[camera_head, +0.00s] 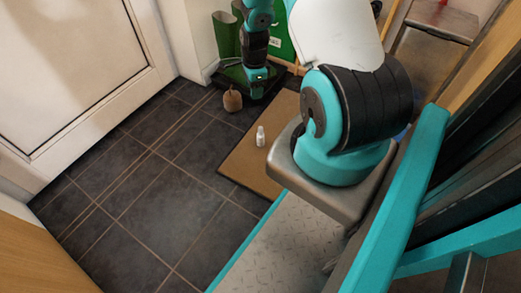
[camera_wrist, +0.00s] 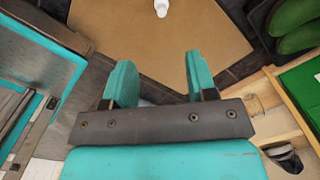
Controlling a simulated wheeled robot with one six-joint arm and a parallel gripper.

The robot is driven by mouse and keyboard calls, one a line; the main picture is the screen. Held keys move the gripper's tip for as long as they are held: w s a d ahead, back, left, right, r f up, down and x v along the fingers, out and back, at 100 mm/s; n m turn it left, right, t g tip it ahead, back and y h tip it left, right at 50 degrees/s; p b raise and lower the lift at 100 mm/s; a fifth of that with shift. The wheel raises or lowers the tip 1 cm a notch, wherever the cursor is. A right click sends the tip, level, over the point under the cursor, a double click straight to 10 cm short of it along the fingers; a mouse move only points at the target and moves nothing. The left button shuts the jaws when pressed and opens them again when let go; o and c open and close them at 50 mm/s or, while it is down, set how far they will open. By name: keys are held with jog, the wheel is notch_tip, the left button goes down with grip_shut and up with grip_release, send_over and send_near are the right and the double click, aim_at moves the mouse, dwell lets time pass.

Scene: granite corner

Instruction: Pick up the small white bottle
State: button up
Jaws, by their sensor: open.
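The small white bottle (camera_head: 260,136) stands upright on a tan mat (camera_head: 240,160) on the floor in the head view. In the wrist view the bottle (camera_wrist: 161,8) shows at the top edge, partly cut off, on the same mat (camera_wrist: 160,40). My gripper (camera_wrist: 160,78) is open in the wrist view, with its two teal fingers apart and nothing between them. The bottle lies beyond the fingertips, roughly in line with the gap, and is not touched.
A brown rounded object (camera_head: 232,101) stands on dark floor tiles left of the mat. Green boots (camera_wrist: 295,22) and a wooden frame with a green panel (camera_wrist: 303,90) are at the right in the wrist view. A white door (camera_head: 70,60) is at the left; the tiles before it are clear.

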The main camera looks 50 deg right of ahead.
jog(key=m+b, duration=0.2)
send_over(261, 128)
notch_tip(261, 128, down, 6)
jog(key=f, duration=0.1)
notch_tip(261, 128, down, 10)
jog(key=b, duration=0.6)
jog(key=shift+r, duration=0.1)
notch_tip(261, 128, down, 6)
jog(key=b, duration=0.6)
jog(key=shift+w, duration=0.1)
jog(key=shift+r, duration=0.1)
grip_shut()
